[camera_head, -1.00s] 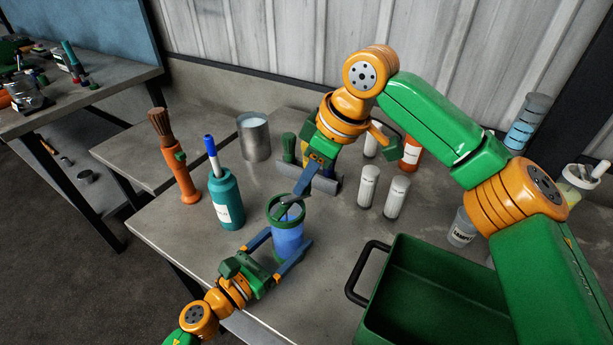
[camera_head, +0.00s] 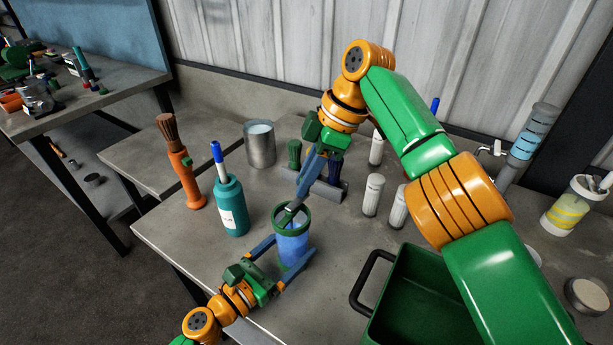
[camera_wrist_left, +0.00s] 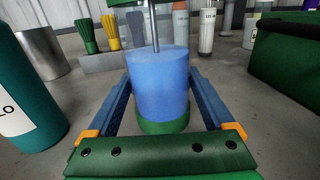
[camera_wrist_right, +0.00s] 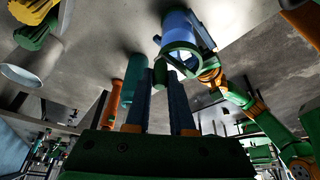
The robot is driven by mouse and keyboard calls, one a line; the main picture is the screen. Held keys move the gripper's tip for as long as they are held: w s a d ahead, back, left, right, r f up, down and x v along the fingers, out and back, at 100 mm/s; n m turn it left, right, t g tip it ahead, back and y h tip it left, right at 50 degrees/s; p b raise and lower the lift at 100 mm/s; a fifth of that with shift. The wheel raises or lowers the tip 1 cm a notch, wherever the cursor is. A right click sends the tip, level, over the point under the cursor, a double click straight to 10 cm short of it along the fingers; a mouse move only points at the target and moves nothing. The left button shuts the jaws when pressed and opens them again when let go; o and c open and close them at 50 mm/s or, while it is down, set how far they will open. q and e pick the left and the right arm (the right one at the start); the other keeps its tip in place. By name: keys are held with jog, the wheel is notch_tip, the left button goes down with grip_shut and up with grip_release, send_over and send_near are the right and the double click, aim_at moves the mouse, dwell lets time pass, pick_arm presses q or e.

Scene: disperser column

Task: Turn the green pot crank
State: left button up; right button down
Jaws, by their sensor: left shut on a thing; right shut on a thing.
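The pot (camera_head: 293,249) stands upright near the table's front edge, with blue contents, a green rim (camera_head: 278,222) and a green base. My left gripper (camera_head: 290,252) is shut around its sides, one finger on each side; the left wrist view shows the blue body (camera_wrist_left: 160,85) between the fingers and a thin rod rising from it. My right gripper (camera_head: 293,207) reaches down from behind to the pot's top. It is shut on the green crank handle (camera_wrist_right: 160,68), just outside the rim in the right wrist view. The fingers hide most of the crank.
A teal bottle (camera_head: 231,207) and an orange brush (camera_head: 183,178) stand left of the pot. A metal can (camera_head: 260,145) and a grey holder (camera_head: 330,190) are behind. White-capped vials (camera_head: 373,195) and a green bin (camera_head: 400,300) are to the right.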

jog(key=shift+s+f, duration=0.15)
jog(key=shift+s, duration=0.05)
jog(key=c, duration=0.8)
grip_release()
jog(key=shift+w, duration=0.1)
jog(key=shift+o, duration=0.2)
